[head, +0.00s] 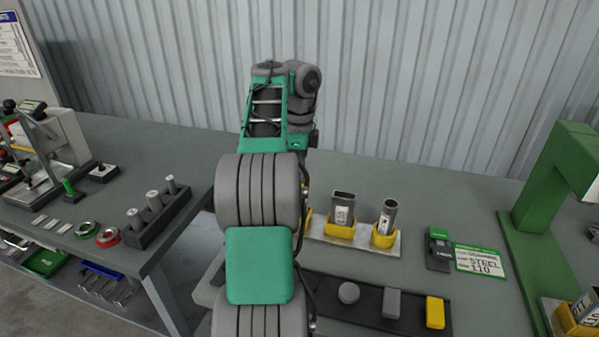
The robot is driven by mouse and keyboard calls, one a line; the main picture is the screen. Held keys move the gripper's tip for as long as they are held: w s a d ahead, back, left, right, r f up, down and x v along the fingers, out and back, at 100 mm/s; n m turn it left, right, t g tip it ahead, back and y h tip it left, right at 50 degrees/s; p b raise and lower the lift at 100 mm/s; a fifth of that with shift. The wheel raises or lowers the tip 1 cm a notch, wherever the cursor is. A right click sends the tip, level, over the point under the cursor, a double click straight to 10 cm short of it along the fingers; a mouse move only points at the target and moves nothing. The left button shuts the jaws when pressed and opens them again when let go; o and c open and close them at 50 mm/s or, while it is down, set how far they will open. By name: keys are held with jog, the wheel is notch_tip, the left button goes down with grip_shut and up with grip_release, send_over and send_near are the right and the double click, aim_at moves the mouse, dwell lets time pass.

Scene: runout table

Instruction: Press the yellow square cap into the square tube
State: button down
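The yellow square cap (435,312) lies at the right end of a dark strip tray (413,323) near the table's front. A grey square-section tube (343,207) with a white label stands upright in a yellow holder (341,231) on a light plate. To its right a round tube (389,211) stands in another yellow holder. Another labelled tube (588,305) is cut off at the right edge, in a yellow holder. My arm rises through the middle of the view. My gripper is hidden, so its state and any contact do not show.
A grey round cap (349,293) and a grey square cap (391,303) share the dark tray. A green C-shaped frame (545,190) stands at the right. A dark device (439,249) and label card (480,261) lie nearby. The table behind the tubes is clear.

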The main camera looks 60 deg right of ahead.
notch_tip(320, 180, up, 11)
jog(key=p, duration=1)
jog(key=shift+f, duration=0.15)
